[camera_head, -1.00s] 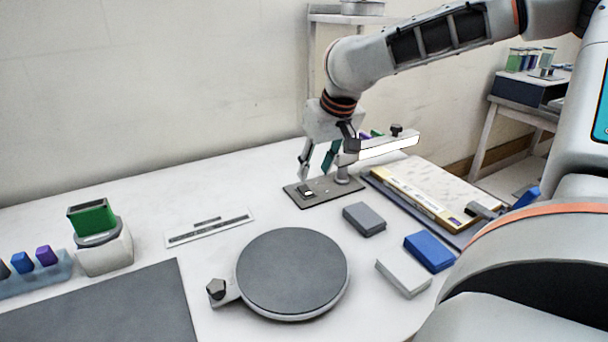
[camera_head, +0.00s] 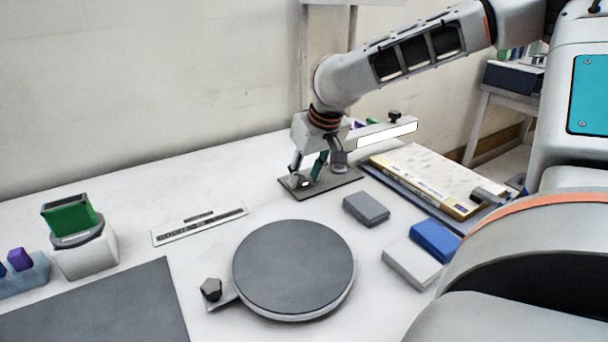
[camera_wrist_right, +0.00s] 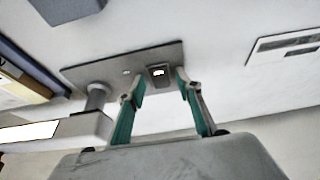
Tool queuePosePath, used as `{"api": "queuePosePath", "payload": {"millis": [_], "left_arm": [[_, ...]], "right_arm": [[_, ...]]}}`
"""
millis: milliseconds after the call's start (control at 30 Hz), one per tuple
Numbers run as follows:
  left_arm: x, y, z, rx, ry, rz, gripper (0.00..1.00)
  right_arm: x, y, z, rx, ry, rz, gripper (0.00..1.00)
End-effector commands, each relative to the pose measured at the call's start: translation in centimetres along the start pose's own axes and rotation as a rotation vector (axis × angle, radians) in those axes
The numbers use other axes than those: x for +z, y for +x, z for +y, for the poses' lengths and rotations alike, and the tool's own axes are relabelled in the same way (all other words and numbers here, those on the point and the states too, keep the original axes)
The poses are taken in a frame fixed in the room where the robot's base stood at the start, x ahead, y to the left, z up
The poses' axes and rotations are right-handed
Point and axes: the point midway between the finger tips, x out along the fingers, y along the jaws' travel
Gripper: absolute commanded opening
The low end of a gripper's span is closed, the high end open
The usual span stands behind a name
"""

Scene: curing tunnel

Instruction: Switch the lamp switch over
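The lamp has a dark grey base plate (camera_head: 340,180) at the back of the table, with a short post and an arm carrying a bright white bar (camera_head: 388,134). Its small switch (camera_head: 304,184), a dark piece with a white mark, sits at the plate's left end; it also shows in the wrist view (camera_wrist_right: 158,73). My right gripper (camera_head: 305,176) points down over the switch. In the wrist view its teal-lined fingers (camera_wrist_right: 160,88) are apart, with the switch between their tips and nothing held. Contact cannot be told. My left gripper is out of view.
A round dark turntable (camera_head: 293,266) stands in front. A grey block (camera_head: 366,208), a blue block (camera_head: 435,240) and a white block (camera_head: 410,263) lie to its right. A boxed panel (camera_head: 430,180) lies right of the lamp. A labelled strip (camera_head: 200,224) lies flat left of the lamp.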

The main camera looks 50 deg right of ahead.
Motion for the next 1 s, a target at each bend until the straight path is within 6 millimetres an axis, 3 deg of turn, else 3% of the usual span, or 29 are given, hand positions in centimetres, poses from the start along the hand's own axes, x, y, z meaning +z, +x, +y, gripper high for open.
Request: {"api": "queuePosePath", "payload": {"millis": [100, 233, 533, 1000], "left_arm": [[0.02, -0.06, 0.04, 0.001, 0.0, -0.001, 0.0], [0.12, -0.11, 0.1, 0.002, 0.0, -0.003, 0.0], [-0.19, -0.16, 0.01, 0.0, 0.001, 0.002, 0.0], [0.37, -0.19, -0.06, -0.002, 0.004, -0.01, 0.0]], "right_arm": [[-0.04, -0.09, 0.0, 0.0, 0.0, 0.001, 0.32], [-0.03, -0.08, 0.0, 0.0, 0.0, 0.001, 0.0], [-0.19, -0.14, 0.24, 0.008, 0.0, -0.027, 0.0], [-0.83, 0.09, 0.21, 0.007, -0.002, -0.245, 0.0]]}}
